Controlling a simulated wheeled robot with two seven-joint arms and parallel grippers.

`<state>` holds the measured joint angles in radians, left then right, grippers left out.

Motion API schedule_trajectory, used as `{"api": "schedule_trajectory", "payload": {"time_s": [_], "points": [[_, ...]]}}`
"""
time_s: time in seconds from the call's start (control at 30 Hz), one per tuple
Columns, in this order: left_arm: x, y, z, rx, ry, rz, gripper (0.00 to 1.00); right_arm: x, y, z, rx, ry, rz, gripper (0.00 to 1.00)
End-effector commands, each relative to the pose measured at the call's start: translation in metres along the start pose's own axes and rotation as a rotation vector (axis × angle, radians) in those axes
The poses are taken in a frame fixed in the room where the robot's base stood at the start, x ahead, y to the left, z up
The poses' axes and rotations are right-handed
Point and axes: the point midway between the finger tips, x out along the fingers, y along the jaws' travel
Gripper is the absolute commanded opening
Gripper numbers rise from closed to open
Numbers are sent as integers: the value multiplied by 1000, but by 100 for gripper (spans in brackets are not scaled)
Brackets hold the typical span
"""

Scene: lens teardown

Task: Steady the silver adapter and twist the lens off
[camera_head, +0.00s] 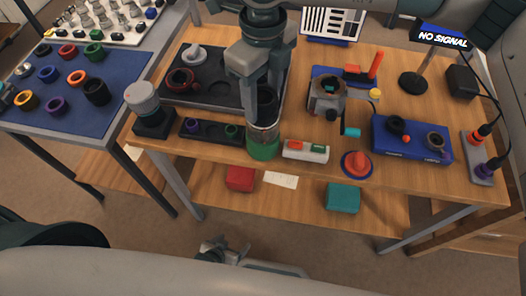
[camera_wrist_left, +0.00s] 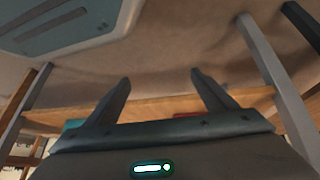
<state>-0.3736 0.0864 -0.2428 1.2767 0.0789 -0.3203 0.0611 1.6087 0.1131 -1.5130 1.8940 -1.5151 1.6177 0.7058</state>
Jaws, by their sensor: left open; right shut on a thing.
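My right gripper (camera_head: 264,88) comes down from the top over the wooden table and is shut on a dark cylindrical lens (camera_head: 265,102). Directly below the lens is a silver-grey cylinder (camera_head: 262,133), which looks like the adapter, on a green round base (camera_head: 263,150). The fingers partly hide the lens, and I cannot tell whether it touches the silver part. My left gripper (camera_head: 222,252) is low in front of the table, well away from the adapter. In the left wrist view it is open and empty (camera_wrist_left: 158,78).
A black tray (camera_head: 210,93) lies left of the right gripper. A white switch box (camera_head: 306,151) is beside the green base. The table's lower shelf (camera_head: 300,200) lies below.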

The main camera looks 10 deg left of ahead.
Motion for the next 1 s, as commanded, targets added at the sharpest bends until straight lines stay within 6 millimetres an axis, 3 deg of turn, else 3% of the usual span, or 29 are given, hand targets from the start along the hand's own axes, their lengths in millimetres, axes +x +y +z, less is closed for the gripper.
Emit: {"api": "schedule_trajectory", "payload": {"time_s": [0.27,0.47,0.67,0.8,1.0], "points": [[-21,74,-81,-268,205,200,78,0,0,0,0,0,-1,15],[-62,138,-144,-556,335,421,78,0,0,0,0,-1,-1,15],[-122,197,-197,-905,396,683,78,0,0,0,0,-1,-1,15],[-175,230,-227,-1204,385,885,78,0,0,0,0,-1,-1,15],[-260,256,-270,-1688,335,1162,78,0,0,0,0,-1,-1,15]]}}
